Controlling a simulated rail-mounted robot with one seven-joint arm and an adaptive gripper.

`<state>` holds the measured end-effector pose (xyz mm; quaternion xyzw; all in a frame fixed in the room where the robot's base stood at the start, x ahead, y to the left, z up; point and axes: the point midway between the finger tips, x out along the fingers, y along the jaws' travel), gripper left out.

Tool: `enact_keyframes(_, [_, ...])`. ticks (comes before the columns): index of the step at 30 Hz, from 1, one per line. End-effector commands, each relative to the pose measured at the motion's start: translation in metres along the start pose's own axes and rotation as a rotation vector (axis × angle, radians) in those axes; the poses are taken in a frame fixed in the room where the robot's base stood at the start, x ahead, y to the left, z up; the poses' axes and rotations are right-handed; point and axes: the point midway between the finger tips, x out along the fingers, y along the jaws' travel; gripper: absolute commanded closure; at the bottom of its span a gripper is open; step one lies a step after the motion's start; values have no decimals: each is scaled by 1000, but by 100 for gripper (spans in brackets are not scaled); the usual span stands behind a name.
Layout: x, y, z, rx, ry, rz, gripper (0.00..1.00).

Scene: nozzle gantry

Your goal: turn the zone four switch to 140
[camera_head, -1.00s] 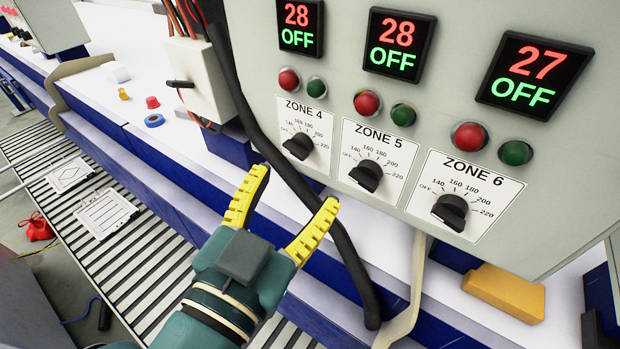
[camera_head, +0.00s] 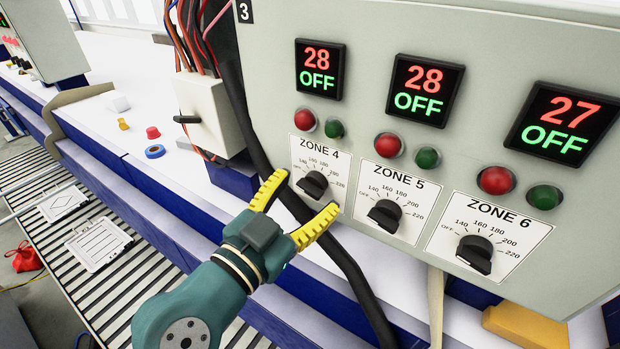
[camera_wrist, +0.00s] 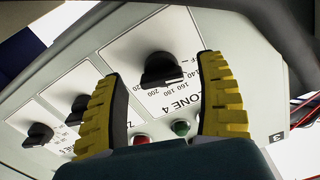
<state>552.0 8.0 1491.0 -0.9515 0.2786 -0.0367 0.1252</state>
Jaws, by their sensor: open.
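The zone four switch (camera_head: 314,184) is a black rotary knob on a white label plate under a display reading 28 OFF. Its dial runs from OFF and 140 upward. In the wrist view the knob (camera_wrist: 162,70) sits between my two finger pads, ahead of them. My gripper (camera_head: 303,206) has yellow ribbed fingers spread open, close to the panel at the lower left of the knob. It holds nothing. The knob's pointer setting is hard to read, but the display shows OFF.
The zone five knob (camera_head: 385,215) and zone six knob (camera_head: 474,254) sit to the right on the same panel. Red and green lamps sit above each label. A thick black cable (camera_head: 345,262) hangs beside the panel, close to my fingers. A conveyor (camera_head: 90,270) lies at left.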

Motion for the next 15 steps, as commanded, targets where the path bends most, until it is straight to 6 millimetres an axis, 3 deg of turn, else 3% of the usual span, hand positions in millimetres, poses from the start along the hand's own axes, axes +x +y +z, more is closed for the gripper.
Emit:
enact_keyframes(4, [15, 0, -1, 1, -1, 0, 28])
enact_keyframes(12, [17, 0, 1, 1, 0, -1, 28])
enact_keyframes(13, [17, 0, 0, 1, 0, -1, 29])
enact_keyframes(15, [17, 0, 0, 1, 0, -1, 43])
